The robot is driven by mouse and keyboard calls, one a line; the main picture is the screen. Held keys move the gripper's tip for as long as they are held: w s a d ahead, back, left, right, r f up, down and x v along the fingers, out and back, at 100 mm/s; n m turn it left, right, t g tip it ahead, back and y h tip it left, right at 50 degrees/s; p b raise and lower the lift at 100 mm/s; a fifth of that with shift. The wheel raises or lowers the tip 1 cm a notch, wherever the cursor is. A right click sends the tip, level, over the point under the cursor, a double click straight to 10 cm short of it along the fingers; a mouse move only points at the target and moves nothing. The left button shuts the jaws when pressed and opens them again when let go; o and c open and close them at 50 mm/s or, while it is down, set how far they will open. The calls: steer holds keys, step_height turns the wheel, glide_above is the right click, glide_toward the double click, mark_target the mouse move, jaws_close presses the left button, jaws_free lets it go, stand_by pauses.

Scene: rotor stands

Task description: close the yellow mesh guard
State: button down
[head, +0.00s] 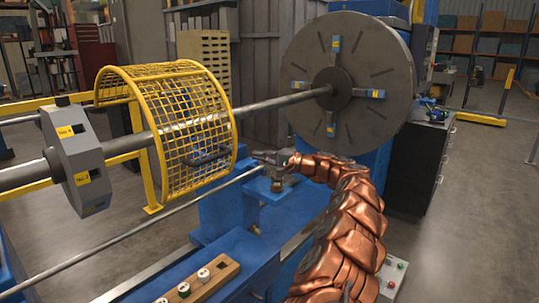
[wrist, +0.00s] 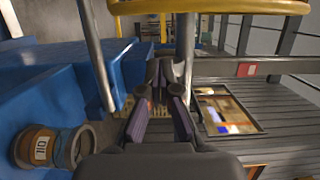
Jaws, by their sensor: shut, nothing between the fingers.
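The yellow mesh guard (head: 188,108) is a curved cage arching over the long grey shaft (head: 262,107), left of centre in the head view. Its near side hangs in front of the shaft, with a dark handle (head: 208,158) low on it. I cannot tell whether its lower edge rests on anything. My gripper (head: 262,157) is just right of the handle, apart from the guard, shut and empty. In the wrist view my gripper (wrist: 163,99) shows dark fingers together, and a yellow bar (wrist: 210,6), likely the guard's rim, crosses the top.
A large grey disc (head: 385,65) is on the shaft's right end and a grey hub (head: 78,160) on its left. A blue bed (head: 235,265) lies below, with a wooden block (head: 205,283) at front. An oil cup (wrist: 45,146) stands left of my fingers.

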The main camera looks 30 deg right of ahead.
steer(key=shift+w+a+p, duration=0.2)
steer(key=shift+a+p, duration=0.25)
steer(key=shift+a, duration=0.5)
steer(key=shift+w+a+p, duration=0.25)
steer(key=shift+a+p, duration=0.2)
steer(key=shift+a, duration=0.55)
steer(key=shift+w+a+p, duration=0.2)
steer(key=shift+a+p, duration=0.25)
steer(key=shift+a, duration=0.7)
